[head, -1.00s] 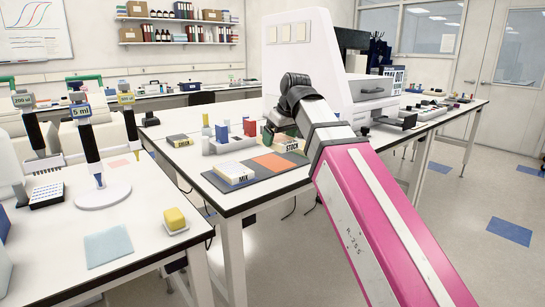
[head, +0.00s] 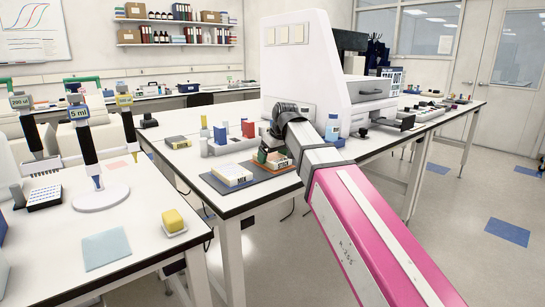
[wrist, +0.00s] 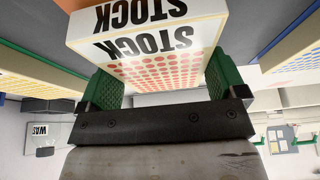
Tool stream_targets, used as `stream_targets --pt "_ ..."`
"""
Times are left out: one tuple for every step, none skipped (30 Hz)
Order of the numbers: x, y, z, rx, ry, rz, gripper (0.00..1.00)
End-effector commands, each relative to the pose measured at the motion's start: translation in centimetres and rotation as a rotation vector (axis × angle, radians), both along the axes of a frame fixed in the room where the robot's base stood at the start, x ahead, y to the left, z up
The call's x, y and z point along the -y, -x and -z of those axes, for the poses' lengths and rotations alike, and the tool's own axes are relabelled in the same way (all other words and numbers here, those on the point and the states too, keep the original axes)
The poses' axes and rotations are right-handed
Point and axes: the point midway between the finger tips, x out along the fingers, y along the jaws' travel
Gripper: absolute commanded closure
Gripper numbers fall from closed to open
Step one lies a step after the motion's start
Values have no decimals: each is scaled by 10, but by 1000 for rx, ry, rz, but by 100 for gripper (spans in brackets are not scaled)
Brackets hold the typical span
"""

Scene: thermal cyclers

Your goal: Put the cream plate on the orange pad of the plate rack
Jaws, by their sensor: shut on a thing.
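The cream plate, marked STOCK and with rows of red-orange wells (wrist: 155,68), is between the green fingers of my gripper (wrist: 162,84). In the head view the cream plate (head: 278,160) is over the right part of the dark grey plate rack (head: 252,183), where the orange pad is. I cannot tell whether the plate touches the pad.
A white plate marked MIX (head: 232,175) sits on the rack's left part. A grey holder with blue and red items (head: 228,143) stands behind the rack. A yellow-topped plate (head: 178,142) lies farther left. The large white instrument (head: 310,70) and a white-blue bottle (head: 332,128) stand behind my arm.

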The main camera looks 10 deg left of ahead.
Motion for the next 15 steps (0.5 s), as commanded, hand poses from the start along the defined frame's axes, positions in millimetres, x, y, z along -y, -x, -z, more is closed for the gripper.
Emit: stream_targets --pt "0 0 3 0 0 0 36" --pt "0 0 4 0 0 0 36" --pt "0 0 3 1 -1 0 36" --pt "0 0 3 1 -1 0 36" --pt "0 0 3 1 -1 0 36" --pt "0 0 3 1 -1 0 36" --pt "0 0 3 1 -1 0 36" --pt "0 0 3 1 -1 0 36" --pt "0 0 4 0 0 0 36" --pt "0 0 4 0 0 0 36" --pt "0 0 5 0 0 0 36" --pt "0 0 6 0 0 0 36" --pt "0 0 6 0 0 0 0" --pt "0 0 6 0 0 0 0" --pt "0 0 6 0 0 0 0"
